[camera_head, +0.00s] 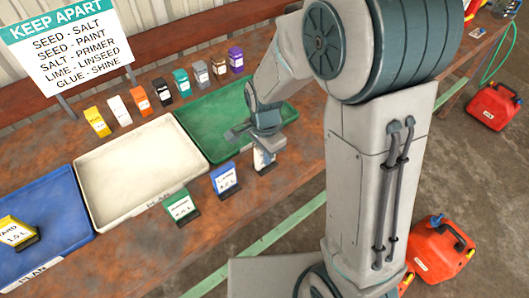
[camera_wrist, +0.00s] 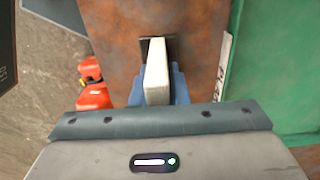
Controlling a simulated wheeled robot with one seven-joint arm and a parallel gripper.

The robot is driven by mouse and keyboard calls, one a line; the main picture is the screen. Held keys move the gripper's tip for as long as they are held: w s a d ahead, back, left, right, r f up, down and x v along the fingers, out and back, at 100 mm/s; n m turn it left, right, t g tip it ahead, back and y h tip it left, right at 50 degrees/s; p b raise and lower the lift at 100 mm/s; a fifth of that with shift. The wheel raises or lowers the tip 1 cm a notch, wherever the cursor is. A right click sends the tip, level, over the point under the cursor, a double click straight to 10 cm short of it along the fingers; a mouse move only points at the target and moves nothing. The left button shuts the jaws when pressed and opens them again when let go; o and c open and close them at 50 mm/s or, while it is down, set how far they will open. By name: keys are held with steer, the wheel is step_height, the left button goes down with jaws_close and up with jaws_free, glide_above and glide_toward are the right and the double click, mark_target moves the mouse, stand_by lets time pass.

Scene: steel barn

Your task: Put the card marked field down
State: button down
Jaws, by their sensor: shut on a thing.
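My gripper (camera_head: 262,146) is shut on a white card (camera_head: 264,160) with a dark foot, in front of the green tray (camera_head: 205,150). In the wrist view the white card (camera_wrist: 156,72) stands between my blue fingers (camera_wrist: 156,88). Whether its foot touches the table is hard to tell, and its lettering cannot be read. A yellow card (camera_head: 15,232) on the blue tray (camera_head: 75,225) at left shows lettering like "YARD 1.0 L". I cannot make out the word "field" on any card.
A cream tray (camera_head: 165,140) lies between the blue and green trays. Green (camera_head: 180,204) and blue (camera_head: 226,179) cards stand along the front edge. Several coloured cards stand in a row behind the trays. A "KEEP APART" sign (camera_head: 72,45) lists pairs. Red cans (camera_head: 440,252) stand on the floor.

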steer(key=c, duration=1.4)
jaws_free()
step_height(320, 180, up, 12)
steer(key=shift+r, duration=0.15)
steer(key=s+d+r+n+t, duration=0.2)
steer(key=s+d+n+t, duration=0.1)
steer(key=s+d+n, duration=0.8)
steer(key=shift+s+d+r, duration=0.3)
steer(key=shift+s+d, duration=0.15)
steer(key=shift+s, duration=0.4)
